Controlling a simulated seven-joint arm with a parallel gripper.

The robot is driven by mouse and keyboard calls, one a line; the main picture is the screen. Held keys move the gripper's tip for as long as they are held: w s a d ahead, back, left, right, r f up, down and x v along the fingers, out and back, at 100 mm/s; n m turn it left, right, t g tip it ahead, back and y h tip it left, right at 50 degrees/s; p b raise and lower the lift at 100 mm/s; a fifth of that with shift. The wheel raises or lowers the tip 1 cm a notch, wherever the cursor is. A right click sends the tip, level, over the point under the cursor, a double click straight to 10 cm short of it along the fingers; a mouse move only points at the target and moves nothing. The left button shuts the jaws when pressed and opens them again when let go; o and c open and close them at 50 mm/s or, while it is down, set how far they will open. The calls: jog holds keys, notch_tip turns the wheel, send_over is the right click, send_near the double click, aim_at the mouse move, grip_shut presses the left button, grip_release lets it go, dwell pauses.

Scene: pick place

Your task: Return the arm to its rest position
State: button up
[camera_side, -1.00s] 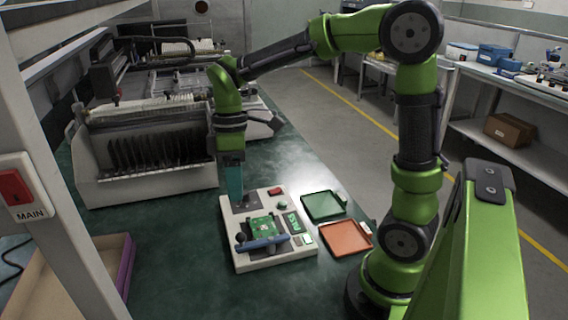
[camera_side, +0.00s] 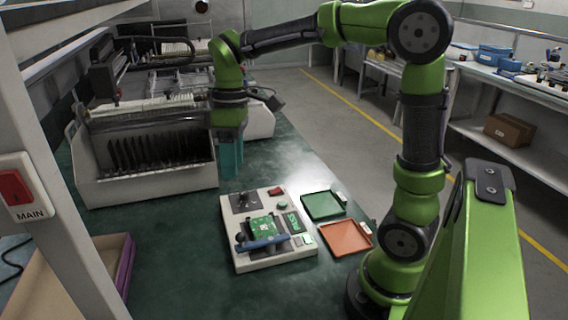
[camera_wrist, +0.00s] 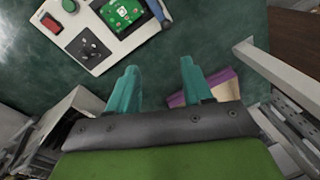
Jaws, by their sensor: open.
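My gripper (camera_side: 231,160) hangs above the green table, beside the rack machine and behind the white test station (camera_side: 268,254) in the side view. Its teal fingers point down. In the wrist view my gripper (camera_wrist: 160,88) shows two teal fingers spread apart with only bare table between them. The test station (camera_wrist: 90,62) is at the upper left of the wrist view. A green circuit board (camera_side: 264,226) sits on the station near a blue bar (camera_side: 264,243). A dark joystick-like knob on a black plate (camera_side: 243,201) is at its back left corner.
A green tray (camera_side: 323,205) and an orange tray (camera_side: 346,238) lie right of the station. A white machine with dark slots (camera_side: 145,180) stands on the left. A cardboard-coloured box with a purple side (camera_side: 124,268) is at the front left. A grey post (camera_side: 50,150) stands in front.

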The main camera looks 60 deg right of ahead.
jog(key=s+a+m+t, duration=0.1)
jog(key=s+m+t, duration=0.6)
jog(key=s, duration=0.3)
jog(key=shift+s+a+r+m+t, duration=0.3)
jog(key=shift+a+m+t, duration=0.1)
jog(key=shift+m, duration=0.4)
